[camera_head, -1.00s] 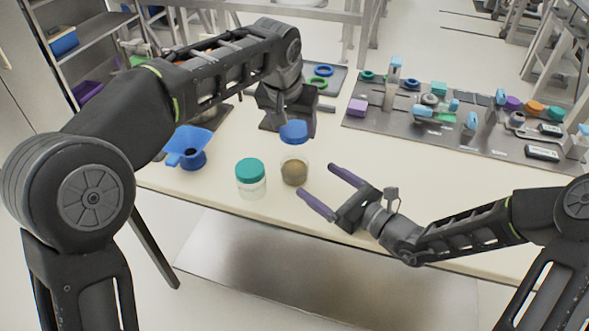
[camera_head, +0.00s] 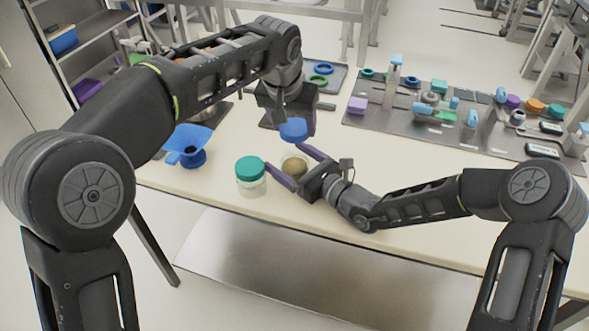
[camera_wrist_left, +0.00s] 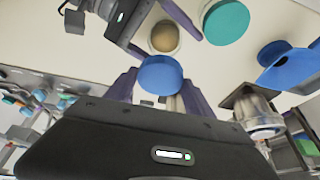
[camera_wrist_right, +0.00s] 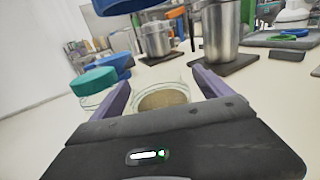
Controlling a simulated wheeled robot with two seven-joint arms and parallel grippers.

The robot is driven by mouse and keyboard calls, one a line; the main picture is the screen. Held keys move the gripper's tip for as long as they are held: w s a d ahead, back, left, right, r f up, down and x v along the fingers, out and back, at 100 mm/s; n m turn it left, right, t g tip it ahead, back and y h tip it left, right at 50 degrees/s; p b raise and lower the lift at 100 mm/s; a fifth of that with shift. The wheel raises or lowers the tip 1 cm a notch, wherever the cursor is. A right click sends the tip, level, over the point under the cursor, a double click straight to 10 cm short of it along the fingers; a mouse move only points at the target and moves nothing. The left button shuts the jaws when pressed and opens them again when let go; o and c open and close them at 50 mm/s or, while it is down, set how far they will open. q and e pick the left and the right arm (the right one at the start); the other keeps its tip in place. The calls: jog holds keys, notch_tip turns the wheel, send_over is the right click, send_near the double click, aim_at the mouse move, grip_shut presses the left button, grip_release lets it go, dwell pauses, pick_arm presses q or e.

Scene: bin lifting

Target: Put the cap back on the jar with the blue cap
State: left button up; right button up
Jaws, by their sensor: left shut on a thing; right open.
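The open jar (camera_head: 294,166) stands upright on the table with brown contents; it also shows in the right wrist view (camera_wrist_right: 161,100). The blue cap (camera_head: 293,130) is held by my left gripper (camera_head: 291,122), above and a little behind the open jar, apart from it. In the left wrist view the blue cap (camera_wrist_left: 160,75) sits between the purple fingers. My right gripper (camera_head: 290,165) is open, with its fingers on either side of the open jar. Whether they touch the glass cannot be told.
A jar with a teal cap (camera_head: 250,176) stands just left of the right gripper's near finger. A blue funnel-like holder (camera_head: 188,146) is further left. A grey mat (camera_head: 465,115) with several small parts lies at the back right. The table's front right is clear.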

jog(key=shift+w+a, duration=0.3)
jog(key=shift+a, duration=0.05)
grip_shut()
dwell(0.9)
